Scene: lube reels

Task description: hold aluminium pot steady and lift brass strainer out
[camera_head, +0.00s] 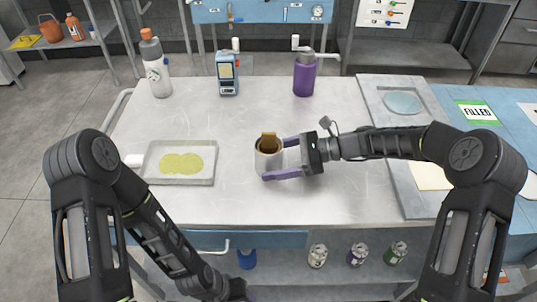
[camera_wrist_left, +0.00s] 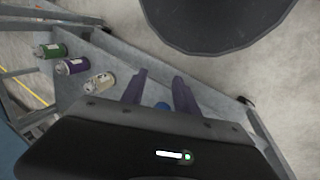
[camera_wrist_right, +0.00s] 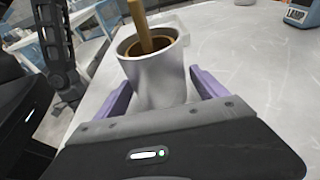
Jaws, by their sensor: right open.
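The aluminium pot (camera_head: 268,164) stands upright on the table, right of the tray. The brass strainer (camera_head: 268,143) sits in it, its flat handle rising above the rim; it also shows in the right wrist view (camera_wrist_right: 146,30). My right gripper (camera_head: 276,160) is open, its purple fingers on either side of the pot (camera_wrist_right: 158,80); I cannot tell whether they touch it. My left gripper (camera_wrist_left: 160,80) is open and empty, low in front of the table. In the head view, only part of it shows at the bottom edge.
A tray (camera_head: 150,178) with a yellow-green patch lies left of the pot. A white bottle (camera_head: 155,68), a blue device (camera_head: 227,75) and a purple bottle (camera_head: 304,76) stand behind. Several cans (camera_head: 357,255) stand on the lower shelf. The tabletop around the pot is clear.

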